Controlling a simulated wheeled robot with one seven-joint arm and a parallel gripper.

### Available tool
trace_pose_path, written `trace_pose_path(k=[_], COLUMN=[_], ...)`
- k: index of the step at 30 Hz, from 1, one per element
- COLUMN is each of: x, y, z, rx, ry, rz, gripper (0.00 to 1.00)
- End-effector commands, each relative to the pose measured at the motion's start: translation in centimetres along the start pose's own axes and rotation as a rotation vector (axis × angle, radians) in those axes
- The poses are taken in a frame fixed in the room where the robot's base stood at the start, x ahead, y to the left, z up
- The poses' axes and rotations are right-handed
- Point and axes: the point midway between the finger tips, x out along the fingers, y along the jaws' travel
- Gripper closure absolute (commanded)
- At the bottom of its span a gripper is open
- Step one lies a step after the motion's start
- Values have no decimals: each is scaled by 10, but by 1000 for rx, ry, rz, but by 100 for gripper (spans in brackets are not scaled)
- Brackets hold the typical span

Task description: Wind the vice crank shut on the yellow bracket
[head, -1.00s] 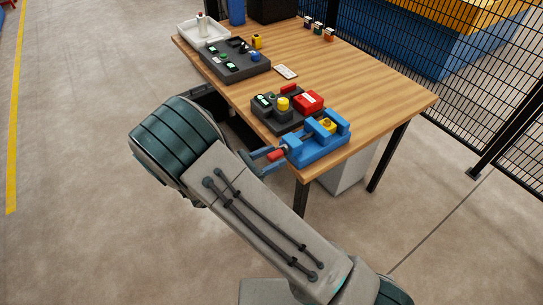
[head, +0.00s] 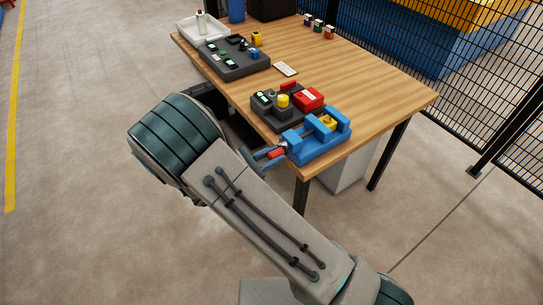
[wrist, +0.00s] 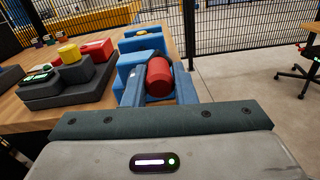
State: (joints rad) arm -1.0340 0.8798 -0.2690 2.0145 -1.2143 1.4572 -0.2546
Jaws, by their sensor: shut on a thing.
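The blue vice (head: 320,150) sits at the near corner of the wooden table. The yellow bracket (head: 327,121) is between its jaws; I cannot tell whether both jaws touch it. The red crank handle (head: 276,153) sticks out from the vice's left end. My gripper (head: 268,156) is shut on this handle, partly hidden behind my arm. In the wrist view the red handle (wrist: 158,76) lies between the two blue-grey fingers, with the blue vice (wrist: 132,62) just beyond. A little yellow of the bracket (wrist: 142,33) shows there between the blue parts.
A dark panel block (head: 264,116) with a yellow knob and a red box stands close beside the vice. A larger dark control panel (head: 235,62) and a white tray (head: 188,33) are farther back. The right side of the tabletop (head: 370,85) is clear.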

Motion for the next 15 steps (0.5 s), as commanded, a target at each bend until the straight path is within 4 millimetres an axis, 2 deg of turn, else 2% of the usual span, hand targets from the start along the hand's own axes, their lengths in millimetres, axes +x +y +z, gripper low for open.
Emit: trace_pose_path(k=[15], x=[0], y=[-11], z=[-23], rx=[466], ry=[22], rz=[2], gripper=[98])
